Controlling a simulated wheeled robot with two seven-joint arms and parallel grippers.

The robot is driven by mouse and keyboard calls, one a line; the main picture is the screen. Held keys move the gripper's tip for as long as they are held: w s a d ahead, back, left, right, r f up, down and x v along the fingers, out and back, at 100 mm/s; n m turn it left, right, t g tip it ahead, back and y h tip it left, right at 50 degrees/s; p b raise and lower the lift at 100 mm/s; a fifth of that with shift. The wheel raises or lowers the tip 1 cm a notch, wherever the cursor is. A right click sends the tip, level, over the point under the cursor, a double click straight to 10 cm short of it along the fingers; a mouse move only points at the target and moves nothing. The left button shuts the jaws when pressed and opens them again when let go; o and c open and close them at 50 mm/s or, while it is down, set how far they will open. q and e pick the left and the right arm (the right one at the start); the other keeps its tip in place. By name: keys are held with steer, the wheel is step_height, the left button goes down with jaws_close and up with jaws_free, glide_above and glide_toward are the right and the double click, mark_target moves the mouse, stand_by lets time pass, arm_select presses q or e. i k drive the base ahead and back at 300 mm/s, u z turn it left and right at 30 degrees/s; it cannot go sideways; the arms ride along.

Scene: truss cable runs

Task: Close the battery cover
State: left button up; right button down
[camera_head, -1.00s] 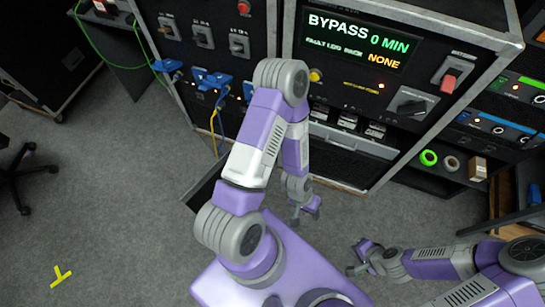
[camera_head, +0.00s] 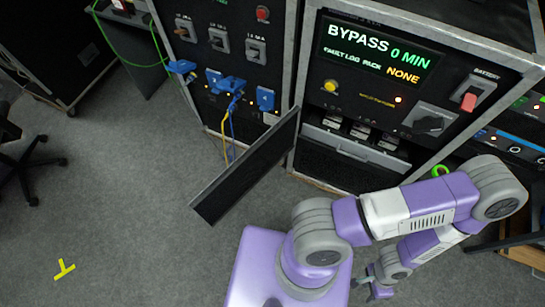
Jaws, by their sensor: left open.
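The battery cover (camera_head: 250,165) is a dark flat panel with a pale edge. It stands swung open, jutting out over the floor from the lower left of the battery cabinet (camera_head: 345,87). The battery bay (camera_head: 357,137) at the cabinet's lower front is uncovered, with several modules showing in it. My left arm reaches right and folds back. My left gripper (camera_head: 371,285) is open and empty, low over the floor, to the right of the cover and apart from it. My right gripper is not in view.
Blue plugs (camera_head: 225,82) with yellow and blue cables hang from the left cabinet, close behind the cover. A green tape roll (camera_head: 440,171) lies right of the bay. A dark chair (camera_head: 20,155) is at the far left. The floor (camera_head: 140,200) left of the cover is clear.

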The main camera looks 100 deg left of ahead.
mark_target(225, 192)
steer(key=z, duration=0.05)
steer(key=k, duration=2.85)
steer(key=u, duration=0.95)
steer(key=i, duration=0.6)
steer(key=u, duration=0.95)
